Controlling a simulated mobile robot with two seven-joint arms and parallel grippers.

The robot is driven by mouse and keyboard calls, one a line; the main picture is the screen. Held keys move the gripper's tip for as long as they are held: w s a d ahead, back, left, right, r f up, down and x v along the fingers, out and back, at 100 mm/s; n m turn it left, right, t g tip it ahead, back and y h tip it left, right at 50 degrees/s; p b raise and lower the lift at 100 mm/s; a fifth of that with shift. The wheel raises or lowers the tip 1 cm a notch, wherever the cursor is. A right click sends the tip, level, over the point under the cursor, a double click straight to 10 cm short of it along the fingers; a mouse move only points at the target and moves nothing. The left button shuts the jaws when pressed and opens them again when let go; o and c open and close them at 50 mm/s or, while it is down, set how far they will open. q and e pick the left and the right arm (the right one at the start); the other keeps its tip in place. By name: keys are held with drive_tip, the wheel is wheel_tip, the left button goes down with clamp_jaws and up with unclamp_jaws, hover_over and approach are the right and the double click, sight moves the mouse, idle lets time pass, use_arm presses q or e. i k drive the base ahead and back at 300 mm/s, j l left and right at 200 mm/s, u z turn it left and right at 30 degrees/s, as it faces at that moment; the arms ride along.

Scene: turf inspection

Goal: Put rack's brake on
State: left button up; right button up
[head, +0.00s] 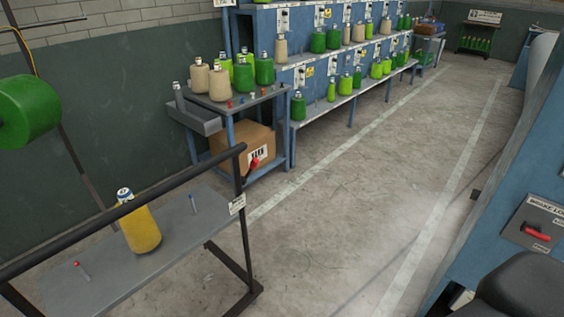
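The rack (247,258) stands in the left foreground, a dark metal frame with a grey shelf (172,228). A small lever with a red handle (254,163) shows near the top of the rack's right post, against the cardboard box behind; its handle points up and to the right. I cannot tell whether it is the brake or how it is set. A white label (237,204) is on the rack below it, too small to read. Neither of my grippers is in view.
A yellow cone (141,230) and two small pegs, red-topped and blue-topped, are on the rack shelf. Behind stands a blue-framed table (284,130) with yarn cones and a cardboard box (228,145). A blue machine with a red handle (537,233) is at right. The aisle floor (330,220) is clear.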

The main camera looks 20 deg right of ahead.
sight(249, 171)
drive_tip(key=i+j+z, duration=0.1)
drive_tip(key=z, duration=0.25)
drive_tip(key=j+z, duration=0.3)
drive_tip(key=i+l, duration=0.05)
